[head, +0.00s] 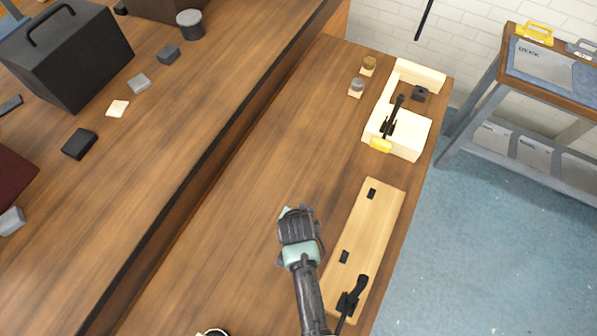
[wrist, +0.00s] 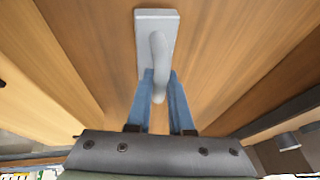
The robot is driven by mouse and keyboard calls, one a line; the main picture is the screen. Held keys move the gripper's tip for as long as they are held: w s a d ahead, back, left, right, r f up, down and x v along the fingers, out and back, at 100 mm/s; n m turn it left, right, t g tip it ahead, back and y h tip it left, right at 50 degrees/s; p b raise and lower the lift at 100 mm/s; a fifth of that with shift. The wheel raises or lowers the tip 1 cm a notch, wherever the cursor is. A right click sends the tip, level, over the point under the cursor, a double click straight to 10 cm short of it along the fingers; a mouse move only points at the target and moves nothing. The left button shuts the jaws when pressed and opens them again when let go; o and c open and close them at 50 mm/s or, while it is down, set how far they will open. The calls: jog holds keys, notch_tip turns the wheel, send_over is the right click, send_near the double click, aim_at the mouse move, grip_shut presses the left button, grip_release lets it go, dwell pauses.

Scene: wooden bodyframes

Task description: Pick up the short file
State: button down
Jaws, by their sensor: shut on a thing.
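The short file shows in the wrist view as a light grey flat plate (wrist: 156,22) with a rounded grey handle. My gripper (wrist: 161,80) has its two blue fingers on either side of that handle and is shut on it. The plate lies against or close above the brown wooden surface; I cannot tell whether it touches. In the head view my gripper (head: 298,226) is over the wooden bench, left of the pale board, and hides the file beneath it.
A pale board (head: 365,240) with black clips and a black tool lies to the right. A cream wooden frame (head: 414,144) with a black clamp stands near the bench's far end. A raised shelf (head: 190,110) with boxes runs along the left. The bench (head: 265,140) between is mostly clear.

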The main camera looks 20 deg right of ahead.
notch_tip(320, 180, up, 10)
jog(key=shift+f, duration=0.1)
dwell(0.4)
jog(key=c, duration=1.4)
grip_release()
grip_shut()
